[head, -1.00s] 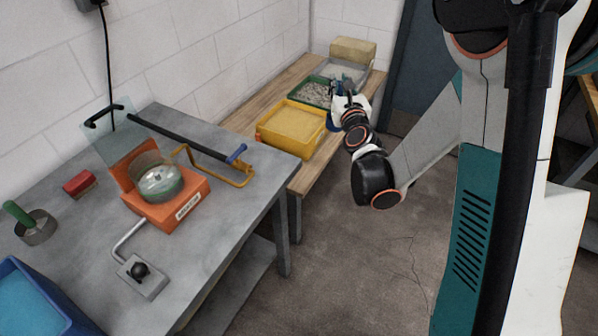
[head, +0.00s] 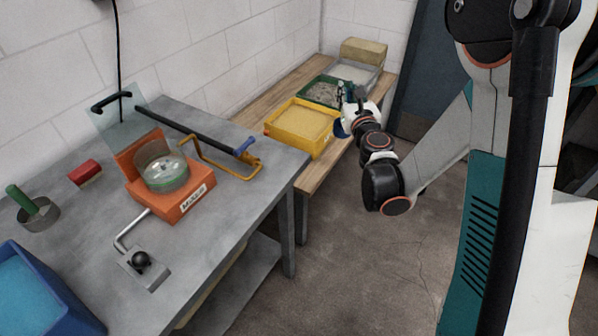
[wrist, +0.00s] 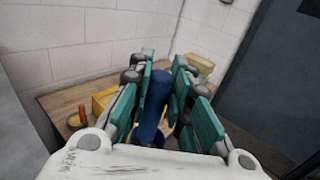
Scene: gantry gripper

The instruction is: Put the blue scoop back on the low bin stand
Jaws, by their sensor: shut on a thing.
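The blue scoop (wrist: 156,98) stands between the teal fingers of my gripper (wrist: 163,88) in the wrist view; its blue handle shows and its lower end is mostly hidden. In the head view my gripper (head: 346,92) is small and partly hidden by its own wrist, with a bit of blue (head: 340,129) below it. It is shut on the scoop, at the right edge of the low wooden bin stand (head: 318,172). I cannot tell the height of the scoop above the stand. The stand carries a yellow bin (head: 296,140), a green bin (head: 310,97) and a clear bin (head: 375,78).
A grey metal table (head: 95,240) stands in front, with an orange device (head: 172,200), a blue tub (head: 60,310) and a yellow-framed tool (head: 215,165) on it. A tan block (head: 363,50) sits at the stand's far end. Floor right of the stand is clear.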

